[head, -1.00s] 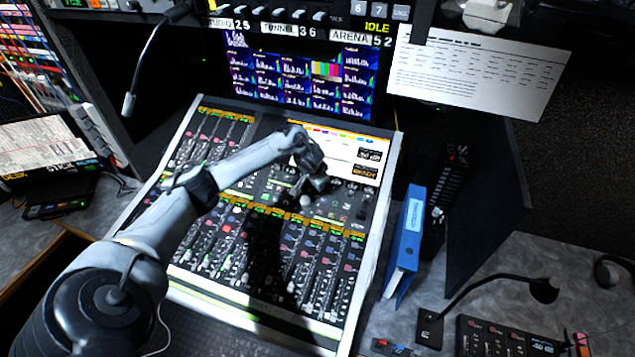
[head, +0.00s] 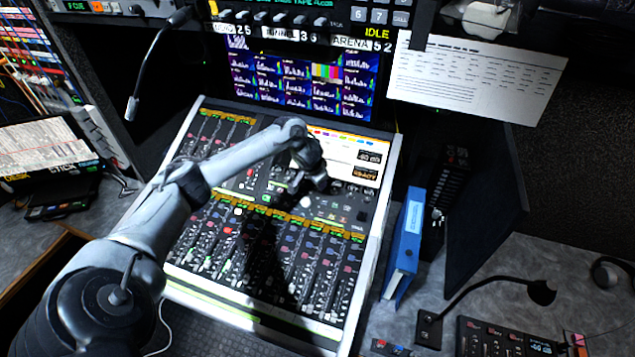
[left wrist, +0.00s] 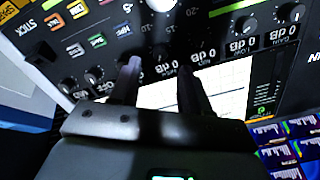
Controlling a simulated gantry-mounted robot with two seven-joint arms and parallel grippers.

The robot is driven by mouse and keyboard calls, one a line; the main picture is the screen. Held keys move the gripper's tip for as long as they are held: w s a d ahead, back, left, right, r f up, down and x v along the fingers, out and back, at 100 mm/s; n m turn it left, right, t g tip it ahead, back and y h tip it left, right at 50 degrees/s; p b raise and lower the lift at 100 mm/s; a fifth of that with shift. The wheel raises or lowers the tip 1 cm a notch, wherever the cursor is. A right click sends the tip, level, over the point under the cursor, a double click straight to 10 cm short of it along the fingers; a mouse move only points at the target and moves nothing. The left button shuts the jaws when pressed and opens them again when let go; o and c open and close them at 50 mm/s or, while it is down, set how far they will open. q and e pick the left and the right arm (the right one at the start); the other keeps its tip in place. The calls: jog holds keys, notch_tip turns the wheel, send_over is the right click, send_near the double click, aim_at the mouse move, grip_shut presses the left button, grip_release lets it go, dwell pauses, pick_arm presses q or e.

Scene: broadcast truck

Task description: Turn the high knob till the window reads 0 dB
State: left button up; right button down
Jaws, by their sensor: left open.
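The mixing console (head: 383,213) stands in the middle of the head view. My left gripper (head: 302,196) reaches over its upper control panel, its own wrist hiding part of the knob rows. In the left wrist view my left gripper (left wrist: 160,80) is open, its two fingers apart over the panel, seen roughly upside down. A dark knob area (left wrist: 160,52) lies between the fingertips; I cannot tell which knob it is or whether it is touched. Small "0 dB" labels (left wrist: 240,46) show beside it. A dark readout window (head: 369,157) sits above a "READY" window (head: 366,173); its digits are too small to read surely.
Other black knobs (left wrist: 245,24) stand close beside the fingers. A gooseneck microphone (head: 150,75) hangs at the upper left. A blue binder (head: 405,245) stands right of the console, and a white printed sheet (head: 475,80) hangs at the upper right.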

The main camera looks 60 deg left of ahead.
pick_arm(q)
jog(key=p+v, duration=0.1)
jog(key=v, duration=0.5)
jog(key=shift+r, duration=0.2)
jog(key=shift+d+f, duration=0.1)
jog(key=shift+d, duration=0.05)
